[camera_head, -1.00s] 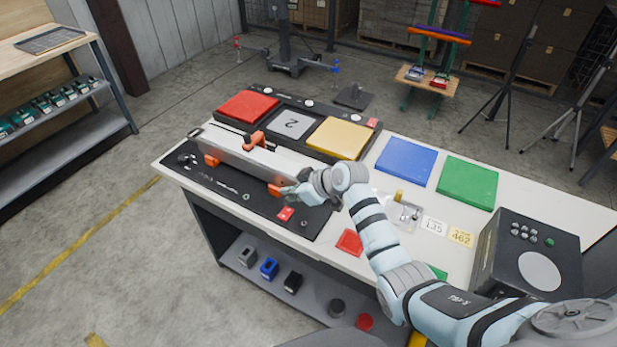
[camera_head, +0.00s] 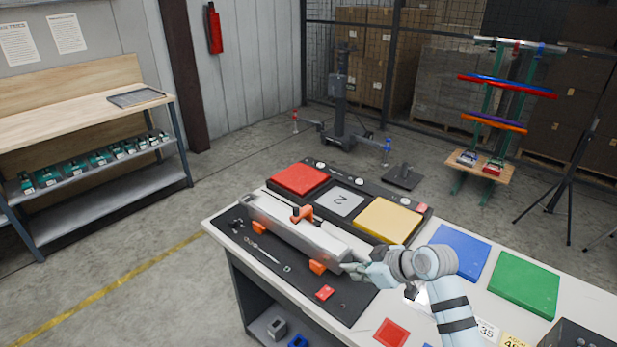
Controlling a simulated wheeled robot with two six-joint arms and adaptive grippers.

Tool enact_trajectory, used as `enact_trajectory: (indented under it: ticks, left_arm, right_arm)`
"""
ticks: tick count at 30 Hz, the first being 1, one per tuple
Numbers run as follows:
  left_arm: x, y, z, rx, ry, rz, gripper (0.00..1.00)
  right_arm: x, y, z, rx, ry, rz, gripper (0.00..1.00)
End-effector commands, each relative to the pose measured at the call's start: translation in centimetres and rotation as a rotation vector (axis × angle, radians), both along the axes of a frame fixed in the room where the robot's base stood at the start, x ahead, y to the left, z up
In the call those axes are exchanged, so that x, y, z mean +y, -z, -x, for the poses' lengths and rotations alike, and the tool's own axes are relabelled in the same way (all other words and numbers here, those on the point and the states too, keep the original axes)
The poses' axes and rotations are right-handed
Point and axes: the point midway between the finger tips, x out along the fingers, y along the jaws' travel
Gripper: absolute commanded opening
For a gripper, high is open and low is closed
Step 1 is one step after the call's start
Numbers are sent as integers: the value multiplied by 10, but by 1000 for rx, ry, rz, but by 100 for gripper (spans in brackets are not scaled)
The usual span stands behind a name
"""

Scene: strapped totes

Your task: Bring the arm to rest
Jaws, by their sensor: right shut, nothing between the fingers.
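My right gripper (camera_head: 356,269) is at the end of my pale blue right arm, which comes in from the lower right. It is shut and empty, low over the table, close to the near right end of a long grey box-shaped tote (camera_head: 300,232). I cannot tell whether the fingertips touch the tote. The tote has orange clips and an orange handle piece on top, and lies on a black mat (camera_head: 334,300). My left gripper is not in view.
A red tile (camera_head: 392,332) is near the front. A shelf bench (camera_head: 100,119) stands at the left. The floor between is clear.

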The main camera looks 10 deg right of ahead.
Motion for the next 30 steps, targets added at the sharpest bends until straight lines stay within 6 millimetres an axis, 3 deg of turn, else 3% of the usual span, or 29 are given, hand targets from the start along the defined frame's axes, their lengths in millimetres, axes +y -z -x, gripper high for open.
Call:
enact_trajectory:
  ticks: [2,5,9,12,17,23,30]
  left_arm:
    - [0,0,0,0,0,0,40]
    - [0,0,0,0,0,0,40]
    - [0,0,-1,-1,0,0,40]
    - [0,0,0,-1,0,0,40]
    - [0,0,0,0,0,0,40]
    - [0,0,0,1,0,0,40]
    - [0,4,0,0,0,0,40]
  right_arm:
    - [1,12,12,26,14,7,0]
    - [2,45,52,102,71,31,0]
    - [-2,86,128,221,200,73,0]
    - [-8,101,178,288,299,98,0]
    - [-18,109,248,368,452,129,0]
    - [-35,99,325,441,649,164,0]
    - [-44,184,318,487,673,179,0]
